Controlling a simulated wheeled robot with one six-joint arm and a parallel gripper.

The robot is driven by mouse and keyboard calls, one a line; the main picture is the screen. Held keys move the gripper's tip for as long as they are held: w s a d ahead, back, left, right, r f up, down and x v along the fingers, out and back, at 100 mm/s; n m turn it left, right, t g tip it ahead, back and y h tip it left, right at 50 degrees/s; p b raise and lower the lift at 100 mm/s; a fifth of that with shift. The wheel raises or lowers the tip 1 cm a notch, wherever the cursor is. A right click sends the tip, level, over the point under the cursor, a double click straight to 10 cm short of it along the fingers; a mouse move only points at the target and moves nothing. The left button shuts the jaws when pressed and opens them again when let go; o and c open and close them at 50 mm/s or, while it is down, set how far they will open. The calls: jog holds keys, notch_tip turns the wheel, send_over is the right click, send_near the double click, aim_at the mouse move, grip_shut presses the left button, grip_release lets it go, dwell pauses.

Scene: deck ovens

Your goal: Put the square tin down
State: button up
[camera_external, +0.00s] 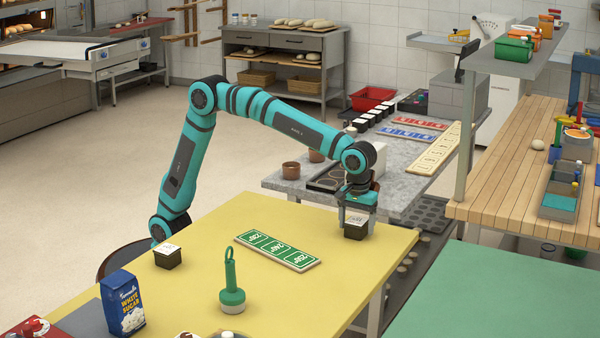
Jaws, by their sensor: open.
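A small dark square tin (355,232) with a pale, marked top is at the right back part of the yellow table (340,290). It looks upright and appears to rest on the table top. My gripper (357,212) points down directly over this tin, with its jaws open about the tin's upper part. Whether a finger touches the tin is too small to tell. A second dark square tin (168,257) with a white top stands at the left of the yellow table, apart from my gripper.
A green board with white number cards (277,251) lies left of my gripper. A green-handled tool (231,285) and a blue sugar bag (122,303) stand nearer the front. A grey counter (405,185) with a dark muffin tray lies behind. The table's right front is clear.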

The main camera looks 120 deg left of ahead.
aim_at(356, 221)
notch_tip(356, 221, up, 12)
dwell(0.5)
jog(key=shift+r, duration=0.1)
